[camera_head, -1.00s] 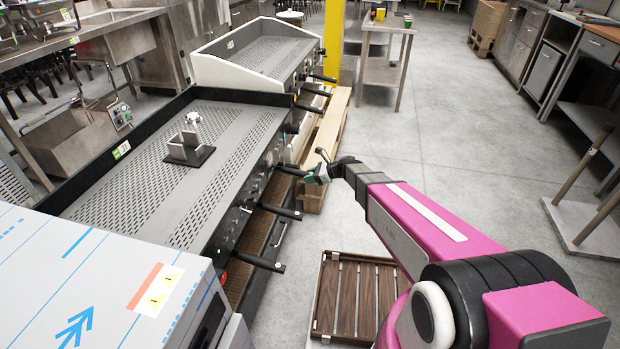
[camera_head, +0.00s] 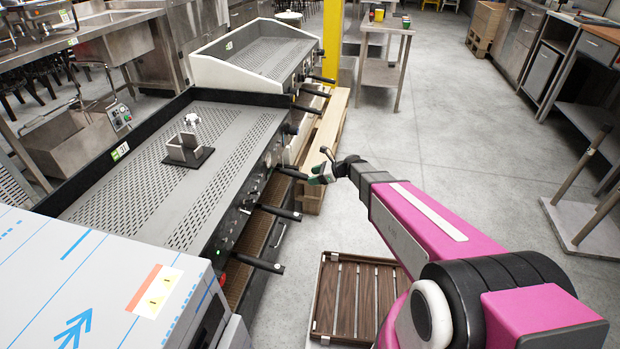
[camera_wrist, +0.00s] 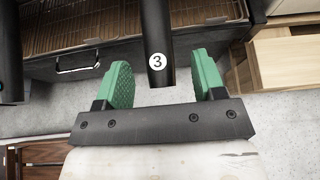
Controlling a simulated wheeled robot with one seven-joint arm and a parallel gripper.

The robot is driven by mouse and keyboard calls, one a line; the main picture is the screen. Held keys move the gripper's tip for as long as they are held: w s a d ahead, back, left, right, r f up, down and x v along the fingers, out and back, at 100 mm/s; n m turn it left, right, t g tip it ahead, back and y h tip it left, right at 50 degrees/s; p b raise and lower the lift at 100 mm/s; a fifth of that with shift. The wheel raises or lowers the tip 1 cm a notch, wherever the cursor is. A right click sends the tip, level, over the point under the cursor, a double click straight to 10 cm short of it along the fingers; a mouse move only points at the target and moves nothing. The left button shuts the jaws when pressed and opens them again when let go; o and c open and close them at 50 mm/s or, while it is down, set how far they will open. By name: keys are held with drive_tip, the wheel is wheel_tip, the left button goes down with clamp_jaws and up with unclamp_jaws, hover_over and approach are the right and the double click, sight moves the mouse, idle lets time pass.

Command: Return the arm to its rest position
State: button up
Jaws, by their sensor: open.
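My gripper (camera_head: 322,170) is at the end of my pink arm, beside the front of the long espresso machine (camera_head: 150,170). In the wrist view my gripper (camera_wrist: 160,85) is open, with two green pads wide apart. A black handle marked with a 3 (camera_wrist: 157,45) reaches down between and beyond the pads, and a gap shows on both sides of it. I cannot tell how far the handle is from the pads in depth. Nothing is held.
Other black handles (camera_head: 262,264) stick out from the machine's front. A second machine (camera_head: 262,55) stands behind on a wooden pallet (camera_head: 335,115). A slatted wooden crate (camera_head: 322,300) lies on the floor below my arm. Open floor (camera_head: 460,130) lies to the right.

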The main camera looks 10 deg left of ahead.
drive_tip(key=s+d+r+n+h, duration=0.2)
drive_tip(key=s+d+n+h, duration=0.2)
drive_tip(key=d, duration=0.6)
drive_tip(key=s+d+r+n+h, duration=0.3)
drive_tip(key=s+d+n, duration=0.5)
drive_tip(key=d, duration=0.3)
drive_tip(key=s+d+r+n+h, duration=0.2)
drive_tip(key=s+d+n+h, duration=0.3)
drive_tip(key=d, duration=0.6)
drive_tip(key=shift+s+r+n+g+h, duration=0.15)
drive_tip(key=shift+s+n+g+h, duration=0.2)
drive_tip(key=shift+n, duration=0.45)
